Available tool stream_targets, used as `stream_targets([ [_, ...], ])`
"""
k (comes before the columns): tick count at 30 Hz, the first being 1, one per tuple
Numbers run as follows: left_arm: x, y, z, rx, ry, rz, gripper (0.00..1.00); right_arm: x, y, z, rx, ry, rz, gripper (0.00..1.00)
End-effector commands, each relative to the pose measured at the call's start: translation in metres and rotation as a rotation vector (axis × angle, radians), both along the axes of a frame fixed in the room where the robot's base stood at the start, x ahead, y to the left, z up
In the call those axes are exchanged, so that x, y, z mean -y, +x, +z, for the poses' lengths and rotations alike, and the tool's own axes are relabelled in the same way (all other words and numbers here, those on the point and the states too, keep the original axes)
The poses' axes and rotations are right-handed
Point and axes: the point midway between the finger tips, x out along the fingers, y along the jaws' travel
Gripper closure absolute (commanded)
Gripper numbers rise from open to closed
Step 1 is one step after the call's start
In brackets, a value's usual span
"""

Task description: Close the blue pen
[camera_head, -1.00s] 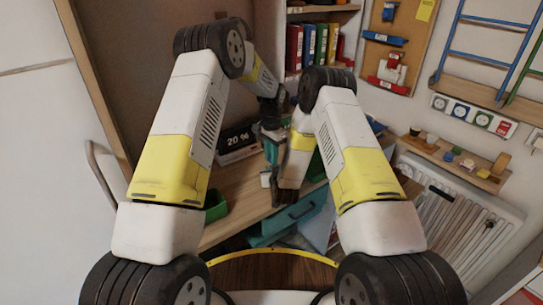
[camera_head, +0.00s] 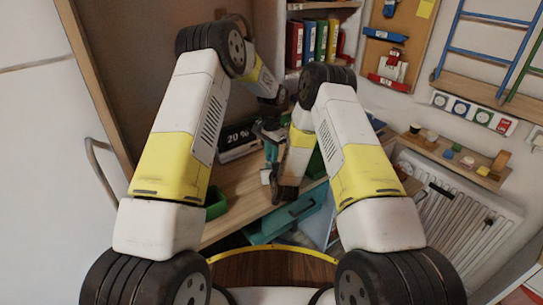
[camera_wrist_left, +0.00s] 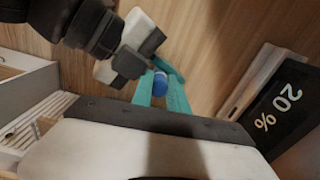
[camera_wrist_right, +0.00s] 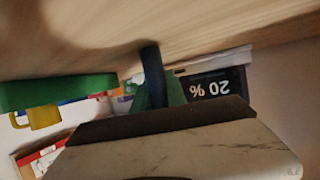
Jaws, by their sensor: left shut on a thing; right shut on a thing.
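The left gripper (camera_head: 273,152) has teal fingers and hangs over the desk in the head view. In the left wrist view, the left gripper (camera_wrist_left: 162,90) is shut on a short blue round piece of the pen (camera_wrist_left: 160,84). The right gripper (camera_wrist_left: 133,55) shows close beside those fingertips. In the right wrist view, the right gripper (camera_wrist_right: 158,92) is shut on a dark blue upright piece of the pen (camera_wrist_right: 152,72). Fingers hide much of both pieces. I cannot tell whether they touch, nor which is cap or body.
The wooden desk (camera_head: 237,200) lies under both grippers. A black "20 %" sign (camera_head: 238,136) stands behind them. A green bin (camera_head: 215,205) is on the desk at left. A teal drawer (camera_head: 298,212) juts out at the front. Binders (camera_head: 309,45) stand on the back shelf.

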Motion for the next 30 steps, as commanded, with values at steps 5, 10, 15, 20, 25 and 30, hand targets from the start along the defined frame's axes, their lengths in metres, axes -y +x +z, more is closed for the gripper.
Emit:
stream_targets([
  [5, 0.0, 0.0, 0.0, -0.001, -0.001, 0.0, 0.55, 0.0, 0.0, 0.0, 0.0, 0.0, 0.0, 1.0],
  [10, 0.001, -0.001, 0.0, -0.003, -0.001, -0.001, 0.55, 0.0, 0.0, 0.0, 0.0, 0.0, 0.0, 1.0],
  [15, 0.002, -0.002, 0.0, -0.005, -0.002, -0.002, 0.55, 0.0, 0.001, 0.0, 0.001, 0.0, 0.0, 1.0],
  [20, 0.003, -0.003, 0.0, -0.006, -0.002, -0.002, 0.55, 0.0, 0.001, 0.0, 0.001, 0.0, 0.0, 1.0],
  [25, 0.003, -0.002, 0.013, -0.004, -0.003, -0.002, 0.55, 0.0, 0.001, 0.0, -0.001, 0.0, 0.0, 1.0],
  [30, 0.003, -0.001, 0.047, 0.0, -0.004, -0.002, 0.55, 0.001, 0.0, -0.001, -0.003, -0.001, -0.001, 1.0],
])
